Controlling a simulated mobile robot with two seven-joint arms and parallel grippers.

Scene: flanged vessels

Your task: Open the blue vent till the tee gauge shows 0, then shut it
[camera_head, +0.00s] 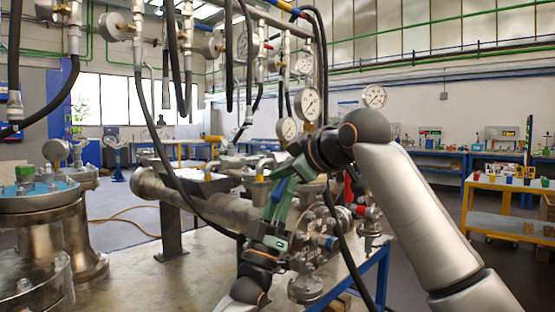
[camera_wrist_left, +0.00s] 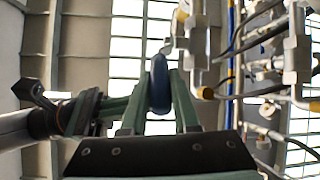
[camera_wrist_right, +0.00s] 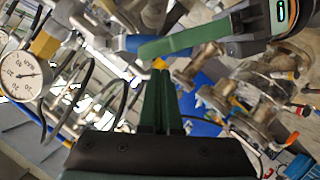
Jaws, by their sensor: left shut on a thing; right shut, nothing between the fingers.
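My left gripper (camera_head: 280,200) reaches up from the bottom of the head view, shut on the blue vent handle (camera_head: 278,189). In the left wrist view the blue handle (camera_wrist_left: 159,85) stands between the left fingertips (camera_wrist_left: 160,98). The right wrist view shows the blue handle (camera_wrist_right: 128,43) at the green left fingers. My right gripper (camera_head: 299,168) is shut and empty, close above it; its fingertips (camera_wrist_right: 159,75) show near a small yellow part. A round white gauge (camera_wrist_right: 22,75) is at that view's left; its reading is unclear. I cannot tell which gauge is on the tee.
Several gauges hang above, among them a front one (camera_head: 307,103) and a right one (camera_head: 374,96). Black hoses (camera_head: 150,120) hang across the view. A flanged vessel (camera_head: 40,200) stands left; pipework with flanges (camera_head: 320,230) crowds the right behind the grippers.

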